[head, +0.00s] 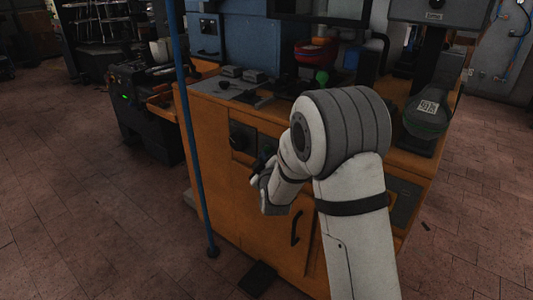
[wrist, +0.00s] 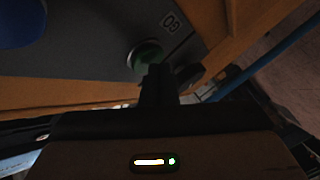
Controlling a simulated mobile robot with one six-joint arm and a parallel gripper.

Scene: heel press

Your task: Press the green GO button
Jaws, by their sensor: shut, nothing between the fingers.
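The green button (wrist: 146,54) shows in the wrist view, set in a grey panel (wrist: 90,45) beside a GO label (wrist: 170,21) that appears upside down. My gripper (wrist: 157,72) is shut and empty. Its dark fingertips overlap the lower edge of the button in this view; I cannot tell whether they touch it. In the head view my gripper (head: 262,165) is in front of the orange cabinet (head: 245,205), near its upper front panel.
A dark round knob (wrist: 190,75) lies right of my fingertips in the wrist view. A blue part (wrist: 20,20) sits at upper left. A blue pole (head: 194,150) stands left of the cabinet. A black handle (head: 296,228) is below my gripper. Floor at left is clear.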

